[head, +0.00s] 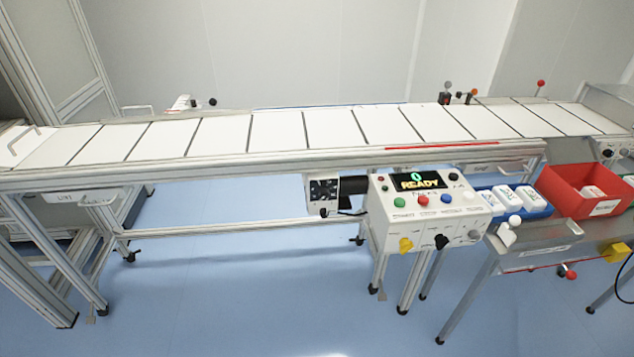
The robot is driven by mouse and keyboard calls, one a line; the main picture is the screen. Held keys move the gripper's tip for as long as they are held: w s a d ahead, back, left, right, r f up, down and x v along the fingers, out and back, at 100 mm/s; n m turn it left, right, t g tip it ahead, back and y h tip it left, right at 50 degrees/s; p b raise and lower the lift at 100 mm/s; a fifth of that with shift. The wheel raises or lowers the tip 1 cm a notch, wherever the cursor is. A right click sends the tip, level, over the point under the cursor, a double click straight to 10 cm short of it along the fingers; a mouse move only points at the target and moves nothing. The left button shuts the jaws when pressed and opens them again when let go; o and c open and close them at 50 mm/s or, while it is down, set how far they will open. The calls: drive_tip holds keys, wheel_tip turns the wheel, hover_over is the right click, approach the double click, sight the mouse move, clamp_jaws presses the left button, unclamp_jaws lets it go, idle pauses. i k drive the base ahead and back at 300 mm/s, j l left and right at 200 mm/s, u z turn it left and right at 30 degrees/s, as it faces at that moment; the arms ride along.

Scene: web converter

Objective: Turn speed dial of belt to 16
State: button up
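The belt (222,135) is a long white conveyor with dark cross lines, running across the view on a metal frame. A small grey box with a black dial face (323,189) hangs under the belt's frame near the middle. Its markings are too small to read. To its right is a white control box (377,205) with a display (415,181) reading "0 READY". Its front carries a yellow knob (405,244) and a black knob (441,242). I cannot tell from the labels which dial sets the speed. My gripper is not in view.
A side table (567,239) at the right holds a red bin (583,190) and a blue tray (528,205) with white packs. Metal legs stand below the belt. The blue floor (230,300) in front is clear. Small coloured-ball levers (541,84) stand along the far edge.

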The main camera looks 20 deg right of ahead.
sight(324, 193)
drive_tip(key=i+l+u, duration=0.6)
drive_tip(key=l, duration=0.35)
